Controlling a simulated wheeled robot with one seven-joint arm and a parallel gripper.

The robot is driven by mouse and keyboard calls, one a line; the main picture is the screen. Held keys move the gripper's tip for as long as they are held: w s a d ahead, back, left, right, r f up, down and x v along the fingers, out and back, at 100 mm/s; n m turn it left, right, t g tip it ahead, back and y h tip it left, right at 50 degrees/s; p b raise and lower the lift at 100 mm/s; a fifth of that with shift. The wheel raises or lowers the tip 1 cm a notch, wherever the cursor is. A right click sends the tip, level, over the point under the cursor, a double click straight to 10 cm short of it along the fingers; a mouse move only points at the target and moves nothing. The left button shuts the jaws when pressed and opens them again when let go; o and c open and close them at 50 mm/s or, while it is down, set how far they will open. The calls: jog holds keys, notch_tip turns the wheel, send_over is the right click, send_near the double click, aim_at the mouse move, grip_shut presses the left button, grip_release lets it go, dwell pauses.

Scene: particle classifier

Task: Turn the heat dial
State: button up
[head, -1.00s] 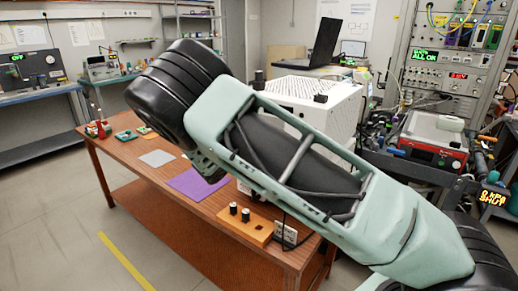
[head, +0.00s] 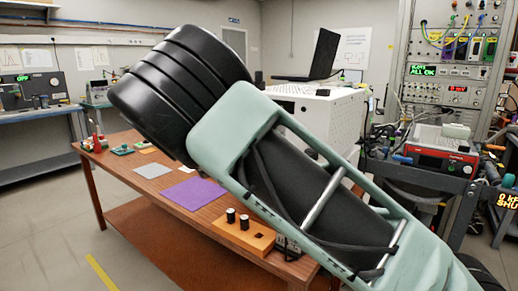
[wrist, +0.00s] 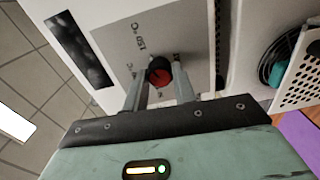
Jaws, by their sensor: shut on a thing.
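In the wrist view a round dial (wrist: 159,72), red on its face with a dark rim, sits on a grey panel (wrist: 130,40) with printed marks, set in a white housing. My gripper (wrist: 161,75) has one finger on each side of the dial and is shut on it. The marks are tilted and too small to read surely. In the head view my arm hides the gripper and the dial.
The wooden table (head: 150,172) bears a purple mat (head: 192,193), a grey sheet (head: 152,170) and an orange block (head: 243,237) with two dark knobs. A perforated white box (head: 335,110) stands behind my arm. The floor at left is clear.

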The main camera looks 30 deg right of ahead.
jog(key=shift+m+b, duration=0.5)
jog(key=o, duration=1)
jog(key=shift+a, duration=0.15)
jog(key=v, duration=1.7)
jog(key=shift+s+r, duration=0.1)
jog(key=shift+s, duration=0.05)
